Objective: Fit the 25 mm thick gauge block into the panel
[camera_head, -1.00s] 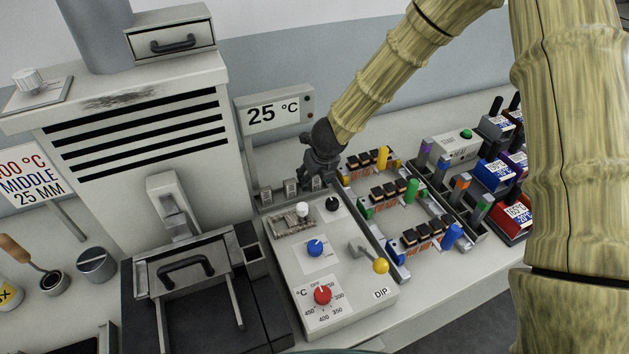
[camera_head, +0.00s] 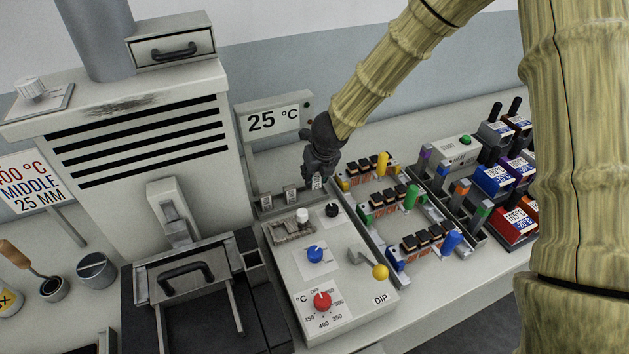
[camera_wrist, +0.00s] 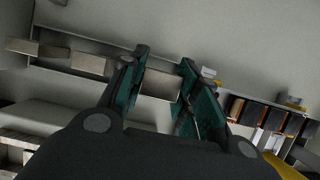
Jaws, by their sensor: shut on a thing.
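My gripper (camera_head: 318,178) is shut on a small grey gauge block (camera_head: 317,183), at the right end of the block rack behind the panel. The block also shows between the teal finger pads in the wrist view (camera_wrist: 160,85). Its label is too small to read, and I cannot tell whether it is fully clear of the rack. Two similar blocks, the left one (camera_head: 266,202) and the middle one (camera_head: 291,195), stand in the rack to its left. The light grey panel (camera_head: 345,290) is in front, with a metal recess (camera_head: 292,231) near its back left.
The panel carries a white knob (camera_head: 302,215), black knob (camera_head: 331,210), blue knob (camera_head: 315,254), red knob (camera_head: 322,300) and yellow-tipped lever (camera_head: 380,272). Connector fixtures (camera_head: 410,245) stand close on the right. A 25 °C display (camera_head: 274,119) rises behind the rack.

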